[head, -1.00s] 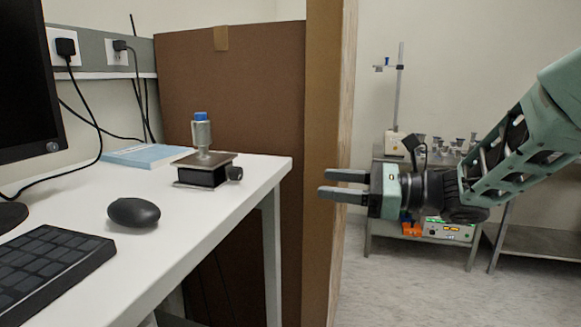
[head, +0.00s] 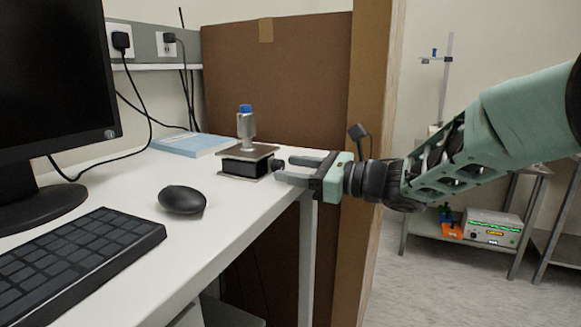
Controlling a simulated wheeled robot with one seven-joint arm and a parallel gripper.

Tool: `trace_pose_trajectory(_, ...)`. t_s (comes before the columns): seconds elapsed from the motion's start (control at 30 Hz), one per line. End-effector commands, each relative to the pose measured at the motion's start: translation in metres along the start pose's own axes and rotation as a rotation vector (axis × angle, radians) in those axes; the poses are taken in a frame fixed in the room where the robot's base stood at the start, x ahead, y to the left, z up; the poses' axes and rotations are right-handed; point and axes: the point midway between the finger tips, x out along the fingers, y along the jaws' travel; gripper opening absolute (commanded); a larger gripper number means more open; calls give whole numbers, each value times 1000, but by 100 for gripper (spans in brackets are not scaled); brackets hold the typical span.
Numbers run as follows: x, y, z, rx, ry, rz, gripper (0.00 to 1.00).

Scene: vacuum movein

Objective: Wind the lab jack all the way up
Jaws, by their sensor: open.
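The lab jack (head: 243,166) stands low on the white desk, near its far right corner. Its flat top plate carries a small metal vessel (head: 246,127) with a blue cap, upright. The jack's dark round knob (head: 277,166) points right, over the desk's edge side. My gripper (head: 292,169) is open and comes in from the right, level with the knob. Its fingertips appear close to the knob; whether the knob is between them or they touch it, I cannot tell.
A black mouse (head: 182,200), a keyboard (head: 75,260) and a monitor (head: 55,90) occupy the left of the desk (head: 215,235). A blue book (head: 193,145) lies behind the jack. A brown panel (head: 280,70) stands behind the desk.

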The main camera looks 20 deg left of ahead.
Motion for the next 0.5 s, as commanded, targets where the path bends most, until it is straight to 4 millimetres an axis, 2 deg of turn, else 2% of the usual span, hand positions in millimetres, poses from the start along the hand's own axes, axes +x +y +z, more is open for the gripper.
trace_pose_trajectory(0.17, 10, 0, 0, -1, 0, -1, 49)
trace_pose_trajectory(0.43, 12, 0, 0, 0, 0, -1, 49)
trace_pose_trajectory(0.47, 12, 0, 0, 0, 0, -1, 43)
trace_pose_trajectory(0.5, 11, 0, 0, 0, 0, -1, 32)
